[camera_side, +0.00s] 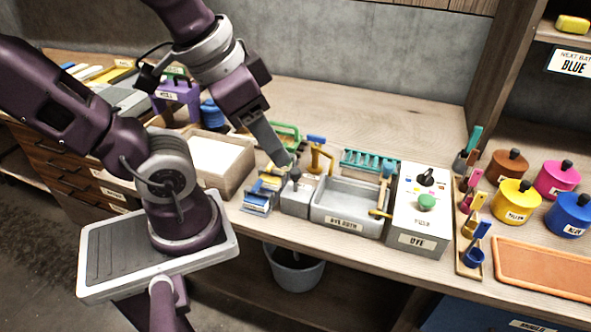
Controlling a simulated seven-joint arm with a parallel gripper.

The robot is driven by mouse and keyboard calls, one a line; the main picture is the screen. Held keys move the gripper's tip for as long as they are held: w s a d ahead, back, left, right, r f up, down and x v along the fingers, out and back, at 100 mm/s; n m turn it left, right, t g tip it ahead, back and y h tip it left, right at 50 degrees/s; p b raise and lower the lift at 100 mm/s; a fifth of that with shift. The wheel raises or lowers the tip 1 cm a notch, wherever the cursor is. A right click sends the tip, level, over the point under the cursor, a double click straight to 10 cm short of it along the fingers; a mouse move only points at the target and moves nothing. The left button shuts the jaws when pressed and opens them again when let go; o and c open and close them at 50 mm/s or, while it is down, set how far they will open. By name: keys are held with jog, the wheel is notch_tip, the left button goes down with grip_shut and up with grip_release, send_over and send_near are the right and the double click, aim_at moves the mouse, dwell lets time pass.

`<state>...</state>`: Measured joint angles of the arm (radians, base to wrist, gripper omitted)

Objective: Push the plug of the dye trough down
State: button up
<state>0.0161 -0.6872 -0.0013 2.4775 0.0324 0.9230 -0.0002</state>
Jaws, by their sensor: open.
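The grey dye trough (343,222), labelled as a dye bath, stands on the bench at centre right. A small grey block (296,202) with a dark upright knob (295,174) adjoins its left end; this knob looks like the plug, but I cannot be sure. My gripper (286,161) points down at the upper left of the knob, its tip close to it or touching; I cannot tell which. The jaws are open but seen edge-on, so the gap between them is hidden. Nothing is visible held in them.
A white dye box (418,213) stands right of the trough. Blue and yellow items (259,196) lie left of the block, near a wooden tray (229,181). A grey bucket (294,272) sits below the bench.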

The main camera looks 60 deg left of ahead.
jog(key=w+a+f+m+g+y, duration=0.3)
jog(key=a+f+m+g+y, duration=0.1)
jog(key=f+g, duration=0.25)
jog(key=m+t+y, duration=0.2)
jog(key=m+y, duration=1.2)
send_near(298, 174)
jog(key=a, duration=0.4)
jog(key=shift+g, duration=0.25)
jog(key=a, duration=0.7)
jog(key=shift+w+a+r, duration=0.1)
jog(key=shift+a, duration=0.05)
grip_shut()
